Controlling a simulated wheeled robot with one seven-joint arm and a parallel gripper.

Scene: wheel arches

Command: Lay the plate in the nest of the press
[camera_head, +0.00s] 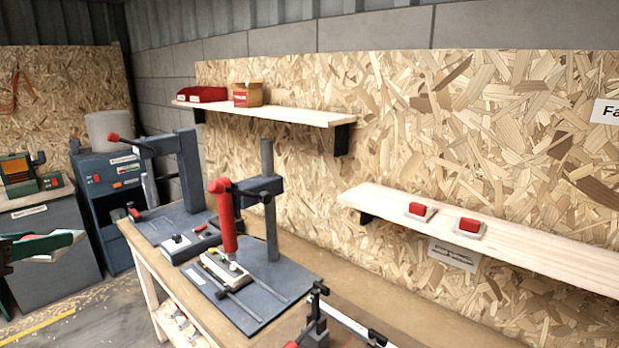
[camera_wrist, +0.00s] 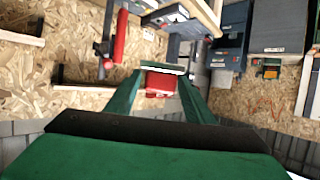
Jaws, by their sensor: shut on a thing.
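My gripper (camera_head: 66,240) shows at the left edge of the head view, with green fingers, away from the bench. In the wrist view its two fingers (camera_wrist: 160,76) are shut on a thin pale plate (camera_wrist: 160,68), seen nearly edge-on. The press with a red upright cylinder (camera_head: 228,220) and a dark column stands on a dark base plate (camera_head: 262,300) on the bench. A pale block (camera_head: 222,270) that looks like the nest lies under the cylinder; its details are too small to tell. The plate is apart from the press.
A second press (camera_head: 160,150) with a red-tipped lever stands behind on the bench (camera_head: 345,318). A shelf (camera_head: 300,116) holds a red bin (camera_head: 203,94) and a box (camera_head: 248,95). A lower shelf (camera_head: 540,258) carries two red switches. Cabinets stand at left.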

